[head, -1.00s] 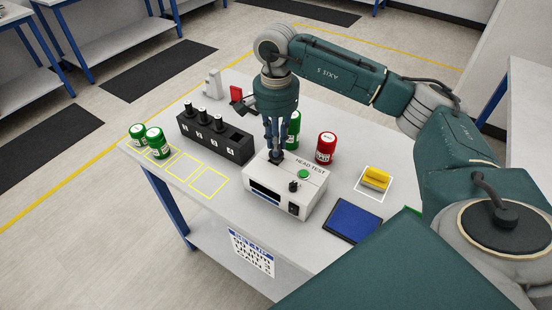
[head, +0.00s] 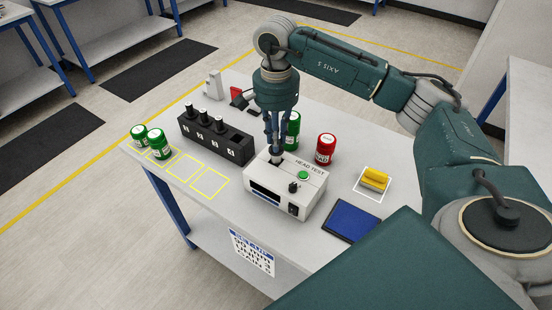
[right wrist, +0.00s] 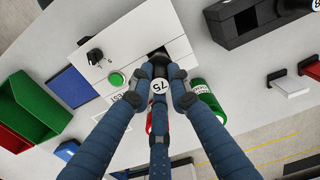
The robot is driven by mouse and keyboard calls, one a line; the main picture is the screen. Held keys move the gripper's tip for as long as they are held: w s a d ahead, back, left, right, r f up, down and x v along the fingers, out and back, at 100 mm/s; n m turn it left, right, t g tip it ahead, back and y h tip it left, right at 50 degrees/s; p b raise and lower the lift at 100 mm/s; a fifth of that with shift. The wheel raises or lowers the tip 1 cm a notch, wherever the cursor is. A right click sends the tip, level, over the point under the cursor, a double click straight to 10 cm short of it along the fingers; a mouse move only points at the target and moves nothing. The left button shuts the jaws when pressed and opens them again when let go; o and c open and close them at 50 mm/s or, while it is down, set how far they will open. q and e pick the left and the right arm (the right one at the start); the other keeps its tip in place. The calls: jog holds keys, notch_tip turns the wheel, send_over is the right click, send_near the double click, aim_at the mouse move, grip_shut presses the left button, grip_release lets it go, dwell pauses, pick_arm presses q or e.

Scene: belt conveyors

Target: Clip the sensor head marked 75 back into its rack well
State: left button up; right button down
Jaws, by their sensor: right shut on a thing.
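The sensor head marked 75 (right wrist: 159,86) shows its white round label between the fingers in the right wrist view. My right gripper (head: 278,142) is shut on it, upright over the top of the white head tester (head: 258,169). The head's dark lower part (head: 276,159) is at the tester's socket. I cannot tell whether its tip is still inside. The black rack (head: 216,145) stands left of the tester. Three of its wells hold dark heads with white tops, and the rightmost well (head: 237,140) is empty. My left gripper is not in view.
A green jar (head: 293,132) stands close behind the gripper, and a red jar (head: 325,149) to its right. Two green jars (head: 159,146) stand at the table's left. A yellow block (head: 375,179) and a blue pad (head: 352,220) lie at the right.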

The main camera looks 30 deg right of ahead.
jog(key=shift+r+p, duration=1.2)
jog(key=shift+r, duration=1.05)
